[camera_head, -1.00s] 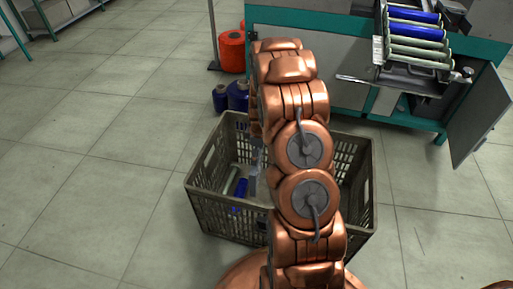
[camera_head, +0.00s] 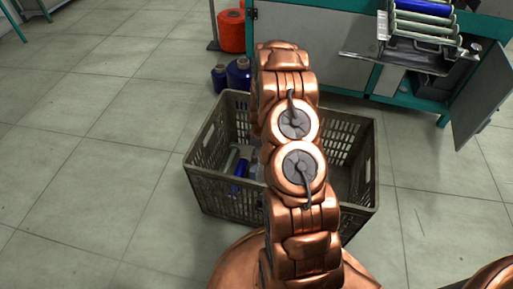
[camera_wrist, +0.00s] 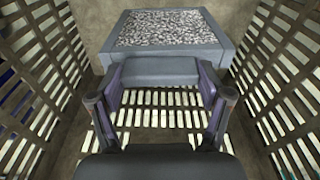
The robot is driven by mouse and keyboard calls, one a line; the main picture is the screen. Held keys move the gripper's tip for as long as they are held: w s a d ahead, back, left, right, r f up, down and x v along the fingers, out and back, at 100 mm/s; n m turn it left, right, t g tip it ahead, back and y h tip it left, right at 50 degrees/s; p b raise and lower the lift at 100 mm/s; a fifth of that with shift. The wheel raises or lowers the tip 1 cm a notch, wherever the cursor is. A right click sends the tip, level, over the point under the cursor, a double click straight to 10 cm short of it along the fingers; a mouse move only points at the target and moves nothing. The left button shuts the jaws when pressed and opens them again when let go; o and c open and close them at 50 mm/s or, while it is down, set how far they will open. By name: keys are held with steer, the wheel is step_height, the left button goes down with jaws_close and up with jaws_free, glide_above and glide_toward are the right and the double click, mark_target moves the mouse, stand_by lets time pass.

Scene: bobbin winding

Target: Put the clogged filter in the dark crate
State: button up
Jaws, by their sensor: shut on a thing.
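The clogged filter (camera_wrist: 168,30) is a grey-framed box with a speckled grey-white face, seen at the top of the wrist view. My gripper (camera_wrist: 160,72) is shut on the grey block at the filter's near side, one finger at each end. The dark crate (camera_head: 225,196) is a slatted, open-topped box on the floor in the head view. Its slatted wall (camera_wrist: 285,75) shows on both sides of the filter in the wrist view, so the filter is within the crate. My arm hides the gripper and filter in the head view. I cannot tell whether the filter touches the crate's bottom.
A teal-trimmed machine (camera_head: 335,65) with an open door (camera_head: 480,98) is beyond. Floor at left is clear.

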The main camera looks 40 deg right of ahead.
steer(key=shift+f, duration=0.55)
steer(key=o, duration=1.2)
step_height(320, 180, up, 30)
steer(key=p, duration=0.7)
steer(key=shift+p, duration=0.4)
stand_by(0.6)
